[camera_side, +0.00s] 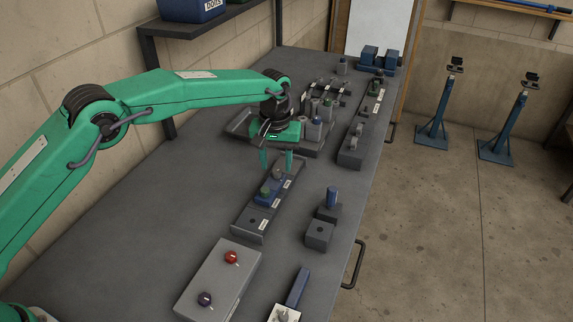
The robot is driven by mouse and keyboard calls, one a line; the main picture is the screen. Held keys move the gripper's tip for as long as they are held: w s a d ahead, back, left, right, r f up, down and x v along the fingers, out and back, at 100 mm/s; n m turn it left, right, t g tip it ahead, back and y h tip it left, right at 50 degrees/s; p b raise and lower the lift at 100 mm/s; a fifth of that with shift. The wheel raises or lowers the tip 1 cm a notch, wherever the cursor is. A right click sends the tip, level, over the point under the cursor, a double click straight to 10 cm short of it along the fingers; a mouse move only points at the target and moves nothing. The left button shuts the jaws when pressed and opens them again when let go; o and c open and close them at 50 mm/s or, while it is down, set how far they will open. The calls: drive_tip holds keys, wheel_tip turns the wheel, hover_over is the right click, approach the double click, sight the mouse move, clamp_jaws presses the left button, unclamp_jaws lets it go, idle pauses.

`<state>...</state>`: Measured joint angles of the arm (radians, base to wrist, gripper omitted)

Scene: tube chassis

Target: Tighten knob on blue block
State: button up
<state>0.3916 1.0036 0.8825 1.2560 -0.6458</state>
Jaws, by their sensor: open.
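The blue block (272,199) sits on a long dark grey base (249,226) near the middle of the bench. A small green knob (265,190) stands on its top, and a grey knob (278,174) is just behind it. White labels lie along the base. My gripper (276,168) is open, with its two green fingers pointing down at the far end of the base, close around or above the grey knob. I cannot tell whether the fingers touch anything. Nothing shows held between them.
A grey control box (219,281) with a red and a dark knob stands in front. Small grey blocks (319,235), one with a blue cylinder, lie to the right. A tray and racks (321,140) with several parts stand behind. Bare bench (130,210) lies to the left.

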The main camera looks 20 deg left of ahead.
drive_tip(key=shift+f, duration=1.05)
drive_tip(key=shift+c, duration=0.4)
clamp_jaws()
